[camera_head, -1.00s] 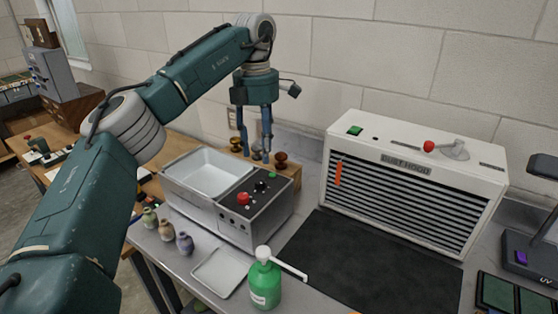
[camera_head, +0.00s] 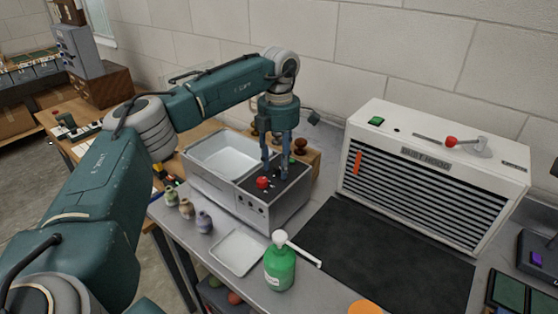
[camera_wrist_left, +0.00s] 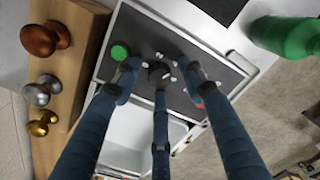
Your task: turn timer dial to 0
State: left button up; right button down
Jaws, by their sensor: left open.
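The black timer dial (camera_wrist_left: 159,72) is on the dark top panel of the metal bath unit (camera_head: 254,211). In the left wrist view it lies between the fingertips of my left gripper (camera_wrist_left: 158,78). The gripper's three fingers are spread around it, and I cannot tell whether any touches it. In the head view my left gripper (camera_head: 276,173) points straight down over the panel, and its fingers hide the dial. I cannot read the dial's setting. A red knob (camera_head: 262,183) sits beside the fingers, and a green button (camera_wrist_left: 119,52) is on the same panel. My right gripper is out of view.
A wooden stand with metal-coloured knobs (camera_head: 301,146) is close behind the unit. A green pump bottle (camera_head: 280,268), a white tray (camera_head: 238,252) and small jars (camera_head: 186,208) stand in front. The white hood (camera_head: 435,172) is to the right, with a black mat (camera_head: 370,255) before it.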

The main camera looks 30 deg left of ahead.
pick_arm(q)
jog(key=c, duration=0.3)
grip_shut()
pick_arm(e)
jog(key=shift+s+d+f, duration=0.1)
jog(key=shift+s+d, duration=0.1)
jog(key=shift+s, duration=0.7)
